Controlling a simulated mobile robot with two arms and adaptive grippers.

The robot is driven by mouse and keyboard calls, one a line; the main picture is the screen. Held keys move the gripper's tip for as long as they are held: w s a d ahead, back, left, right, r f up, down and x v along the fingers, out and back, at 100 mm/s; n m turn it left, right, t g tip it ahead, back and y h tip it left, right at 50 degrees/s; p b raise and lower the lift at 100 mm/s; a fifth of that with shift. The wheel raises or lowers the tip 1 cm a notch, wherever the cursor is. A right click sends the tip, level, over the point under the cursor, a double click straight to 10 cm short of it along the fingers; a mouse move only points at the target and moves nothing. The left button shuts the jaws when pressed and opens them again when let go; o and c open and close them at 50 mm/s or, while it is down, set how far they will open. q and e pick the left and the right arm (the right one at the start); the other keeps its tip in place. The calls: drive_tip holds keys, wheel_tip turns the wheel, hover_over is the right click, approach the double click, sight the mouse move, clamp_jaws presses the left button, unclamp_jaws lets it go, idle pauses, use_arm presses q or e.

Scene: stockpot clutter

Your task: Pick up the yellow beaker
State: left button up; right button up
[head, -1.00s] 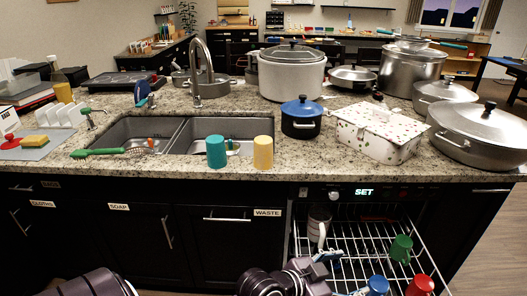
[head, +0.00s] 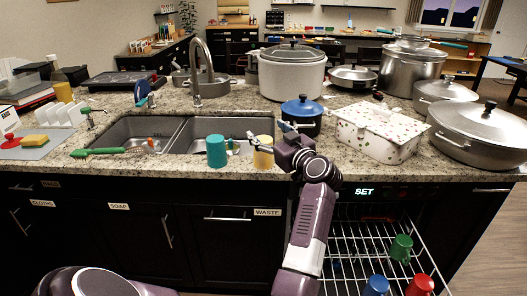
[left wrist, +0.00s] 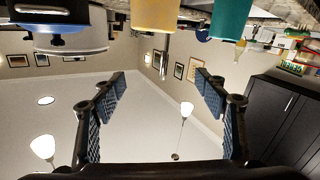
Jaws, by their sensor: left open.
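The yellow beaker (head: 264,159) stands upright on the counter's front edge, right of a teal beaker (head: 217,151). My left gripper (head: 270,135) is open and level with the yellow beaker's upper part, its fingers pointing left. One finger crosses in front of the beaker in the head view; I cannot tell whether it touches. In the left wrist view, which is upside down, the yellow beaker (left wrist: 155,14) is at the top, beyond the empty open fingers (left wrist: 160,84). The teal beaker (left wrist: 230,18) is beside it. My right gripper is not in view.
A blue pot (head: 301,108) stands close behind my left gripper. A spotted white box (head: 375,135) is to its right. The sink (head: 135,135) lies behind and left of the beakers. Below, a pulled-out rack (head: 350,245) holds blue, red and green cups.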

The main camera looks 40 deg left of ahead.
use_arm(q)
wheel_tip(320, 180, down, 6)
drive_tip(key=d+g+h, duration=0.2)
drive_tip(key=h, duration=0.1)
drive_tip(key=shift+m, duration=0.3)
drive_tip(key=x, duration=0.4)
drive_tip(key=w+p+x, duration=0.1)
drive_tip(key=x, duration=0.3)
drive_tip(key=shift+w+d, duration=0.1)
drive_tip(key=shift+d, duration=0.1)
drive_tip(key=c, duration=1.3)
drive_tip(key=shift+r, duration=0.15)
